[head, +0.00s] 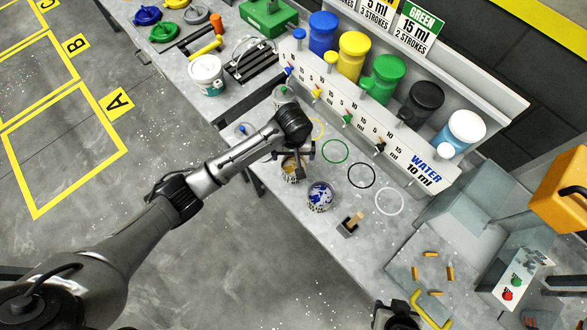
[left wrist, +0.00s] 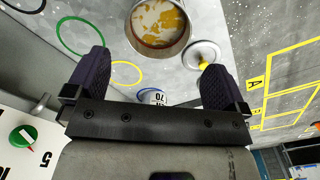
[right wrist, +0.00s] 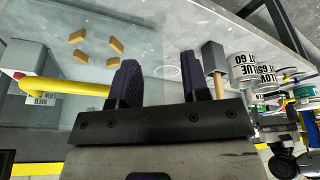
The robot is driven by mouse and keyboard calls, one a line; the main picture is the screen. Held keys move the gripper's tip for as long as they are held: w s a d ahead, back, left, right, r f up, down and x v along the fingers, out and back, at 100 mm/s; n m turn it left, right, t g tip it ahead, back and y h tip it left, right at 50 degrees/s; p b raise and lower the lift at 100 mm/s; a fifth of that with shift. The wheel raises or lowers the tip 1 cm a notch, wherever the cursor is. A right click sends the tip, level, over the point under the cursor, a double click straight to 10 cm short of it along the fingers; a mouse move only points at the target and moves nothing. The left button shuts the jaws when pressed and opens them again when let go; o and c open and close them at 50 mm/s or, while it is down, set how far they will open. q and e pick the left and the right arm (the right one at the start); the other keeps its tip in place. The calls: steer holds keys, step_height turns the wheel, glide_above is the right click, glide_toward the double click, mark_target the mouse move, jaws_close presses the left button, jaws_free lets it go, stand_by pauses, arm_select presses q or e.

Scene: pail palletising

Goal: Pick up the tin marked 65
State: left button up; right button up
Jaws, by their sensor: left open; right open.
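A tin with yellow-orange paint in it (head: 291,174) stands on the bench, partly hidden under my left gripper (head: 291,156). The left wrist view looks into this open tin (left wrist: 158,38), just past the open fingers (left wrist: 155,60), with nothing between them. In the right wrist view a yellow tin's upside-down label (right wrist: 266,75) seems to read 65. A tin with blue paint (head: 320,196) stands in front of it; its label (right wrist: 242,66) seems to read 60. Another tin (left wrist: 152,97) is marked 70. My right gripper (head: 398,314) is open and empty; its fingers (right wrist: 158,60) show in the right wrist view.
A grey holder with a wooden stick (head: 349,226) stands right of the blue-paint tin. The dispenser row (head: 365,125) runs behind. Coloured rings (head: 361,176) mark clear bench. A white pail (head: 207,88) stands further left.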

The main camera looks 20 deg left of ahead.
arm_select(q)
steer(key=b, duration=0.2)
glide_above(294, 167)
steer(key=s, duration=0.2)
steer(key=shift+s+d+f, duration=0.1)
steer(key=shift+d+f, duration=0.05)
steer(key=shift+f, duration=1.65)
steer(key=shift+s+d+f, duration=0.1)
steer(key=shift+d+f, duration=0.05)
steer(key=shift+f, duration=1.7)
steer(key=shift+d+f, duration=0.15)
steer(key=shift+f, duration=1.65)
steer(key=shift+c, duration=0.4)
steer(key=c, duration=1.1)
steer(key=shift+r+p, duration=0.25)
steer(key=shift+p, duration=0.05)
